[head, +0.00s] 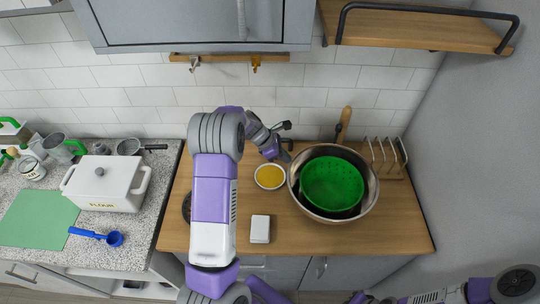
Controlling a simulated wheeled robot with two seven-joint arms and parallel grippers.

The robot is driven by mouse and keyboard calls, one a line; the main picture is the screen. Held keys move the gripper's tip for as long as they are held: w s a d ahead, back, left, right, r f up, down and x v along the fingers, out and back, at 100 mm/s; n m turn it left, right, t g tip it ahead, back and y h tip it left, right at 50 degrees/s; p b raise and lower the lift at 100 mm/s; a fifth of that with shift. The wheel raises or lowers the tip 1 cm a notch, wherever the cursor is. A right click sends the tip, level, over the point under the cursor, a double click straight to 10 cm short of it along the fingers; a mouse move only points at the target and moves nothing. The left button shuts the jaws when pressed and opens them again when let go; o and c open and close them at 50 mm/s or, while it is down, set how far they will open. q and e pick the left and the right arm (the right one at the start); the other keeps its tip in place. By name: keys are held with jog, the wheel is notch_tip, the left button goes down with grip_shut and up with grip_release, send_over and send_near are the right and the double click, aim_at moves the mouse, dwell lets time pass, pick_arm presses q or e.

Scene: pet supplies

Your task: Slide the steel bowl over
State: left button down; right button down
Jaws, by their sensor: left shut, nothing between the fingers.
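The steel bowl (367,205) stands on the right part of the wooden counter, with a green colander (332,183) sitting inside it. My left arm reaches up across the counter and bends to the right. My left gripper (286,155) is shut and empty, just beyond the bowl's upper left rim. Whether it touches the rim I cannot tell. Parts of my right arm show at the lower right edge, but its gripper is out of view.
A small dish of yellow contents (270,176) stands close left of the bowl. A white box (260,229) lies in front. The front right of the wooden counter (380,240) is clear.

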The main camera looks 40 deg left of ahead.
pick_arm(q)
jog(key=shift+w+d+f, duration=0.1)
jog(key=shift+d+f, duration=0.1)
jog(key=shift+f, duration=0.25)
jog(key=shift+w+d+f, duration=0.1)
jog(key=shift+d+f, duration=0.1)
jog(key=shift+f, duration=0.25)
